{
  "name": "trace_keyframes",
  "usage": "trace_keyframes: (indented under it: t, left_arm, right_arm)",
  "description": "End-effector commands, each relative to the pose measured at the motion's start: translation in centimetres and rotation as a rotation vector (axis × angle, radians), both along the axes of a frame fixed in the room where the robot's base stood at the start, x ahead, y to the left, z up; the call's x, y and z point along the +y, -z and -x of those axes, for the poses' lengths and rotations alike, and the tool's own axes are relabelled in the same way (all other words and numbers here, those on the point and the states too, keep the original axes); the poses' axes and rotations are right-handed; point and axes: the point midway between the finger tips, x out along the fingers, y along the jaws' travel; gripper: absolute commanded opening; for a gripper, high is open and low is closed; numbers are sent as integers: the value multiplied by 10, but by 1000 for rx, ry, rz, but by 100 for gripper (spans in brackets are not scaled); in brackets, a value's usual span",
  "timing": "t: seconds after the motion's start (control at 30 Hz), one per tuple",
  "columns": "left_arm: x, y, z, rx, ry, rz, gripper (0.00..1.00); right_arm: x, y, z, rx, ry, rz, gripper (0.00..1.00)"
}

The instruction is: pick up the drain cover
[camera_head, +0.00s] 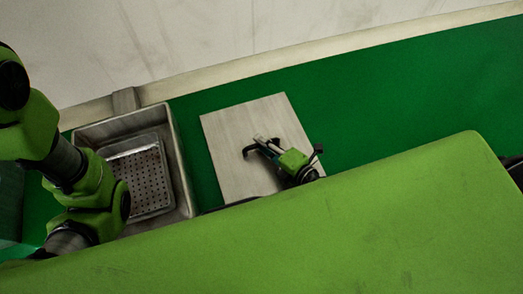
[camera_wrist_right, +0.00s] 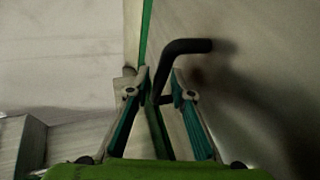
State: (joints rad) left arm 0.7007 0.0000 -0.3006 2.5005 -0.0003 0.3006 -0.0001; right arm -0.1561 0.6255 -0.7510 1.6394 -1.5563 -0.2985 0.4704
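A square pale metal plate (camera_head: 225,130) lies on the green surface in the head view, and I take it for the drain cover. A dark bent handle (camera_head: 249,151) shows on it. My right gripper (camera_head: 260,143) is over the plate beside the handle. In the right wrist view the handle (camera_wrist_right: 187,46) rises between and beyond the fingers of my right gripper (camera_wrist_right: 161,76). The fingers are apart, and I cannot tell whether either touches the handle. The plate's surface (camera_wrist_right: 265,75) fills the right side there. My left gripper is not visible; only its arm shows.
A metal basin (camera_head: 181,170) stands left of the plate, with a perforated tray (camera_head: 150,180) inside it. My left arm overlaps the basin's left side. A pale wall (camera_head: 200,40) runs behind. The green surface (camera_head: 390,90) right of the plate is clear.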

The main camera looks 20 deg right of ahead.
Motion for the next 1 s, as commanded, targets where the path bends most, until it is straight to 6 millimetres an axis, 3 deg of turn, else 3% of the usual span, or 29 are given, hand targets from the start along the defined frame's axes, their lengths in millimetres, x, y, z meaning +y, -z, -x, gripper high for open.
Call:
trace_keyframes:
  t: [0.3,0.33,0.4,1.0]
  left_arm:
    - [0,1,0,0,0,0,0]
    - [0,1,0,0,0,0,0]
    - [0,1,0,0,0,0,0]
    - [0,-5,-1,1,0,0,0]
  right_arm:
    - [4,3,-8,0,0,1,21]
    - [4,3,-8,0,0,1,19]
    - [4,3,-8,0,0,1,0]
    - [2,-5,-11,-4,-2,6,0]
